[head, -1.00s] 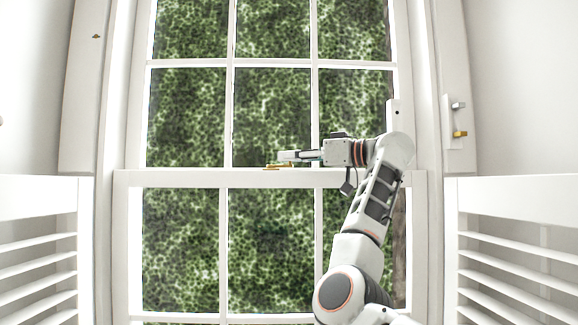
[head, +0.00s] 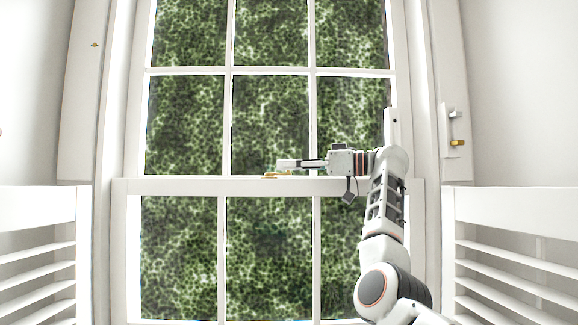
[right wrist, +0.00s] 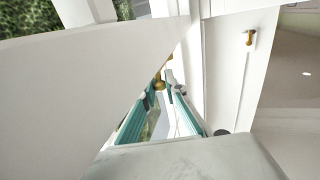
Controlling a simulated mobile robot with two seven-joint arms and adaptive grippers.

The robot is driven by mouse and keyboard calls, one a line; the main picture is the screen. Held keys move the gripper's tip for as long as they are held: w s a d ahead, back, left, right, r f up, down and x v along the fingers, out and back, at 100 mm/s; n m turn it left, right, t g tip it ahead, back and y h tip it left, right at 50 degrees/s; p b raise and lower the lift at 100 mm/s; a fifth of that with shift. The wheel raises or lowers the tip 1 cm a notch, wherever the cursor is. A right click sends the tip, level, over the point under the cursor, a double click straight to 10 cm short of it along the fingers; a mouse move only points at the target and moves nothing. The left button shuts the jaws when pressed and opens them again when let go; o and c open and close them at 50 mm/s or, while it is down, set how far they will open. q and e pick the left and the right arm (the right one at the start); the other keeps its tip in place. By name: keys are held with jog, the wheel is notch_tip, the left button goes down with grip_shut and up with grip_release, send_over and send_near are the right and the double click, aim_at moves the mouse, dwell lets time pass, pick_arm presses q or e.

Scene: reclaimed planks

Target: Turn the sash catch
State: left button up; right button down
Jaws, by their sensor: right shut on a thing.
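The brass sash catch (head: 270,177) sits on top of the white meeting rail (head: 170,187) of the sash window. It is small and partly hidden by my fingers in the head view. My right gripper (head: 281,164) reaches in from the right, lying nearly level along the rail, and is shut on the catch. In the right wrist view, brass (right wrist: 158,82) shows at the far end of my teal-padded fingers (right wrist: 162,100). The exact angle of the catch's lever cannot be made out. My left gripper is not in view.
Slatted white shutters stand low at the left (head: 40,255) and right (head: 510,260). A white plate with a brass lever (head: 457,142) is on the right frame. A white upright piece (head: 391,125) stands behind my right wrist.

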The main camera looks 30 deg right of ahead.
jog(key=shift+r, duration=0.1)
jog(key=c, duration=2)
grip_release()
jog(key=shift+c, duration=0.2)
jog(key=v, duration=0.6)
jog(key=shift+s+d, duration=0.1)
jog(key=shift+d, duration=0.25)
jog(key=shift+s+d, duration=0.25)
jog(key=shift+s, duration=0.2)
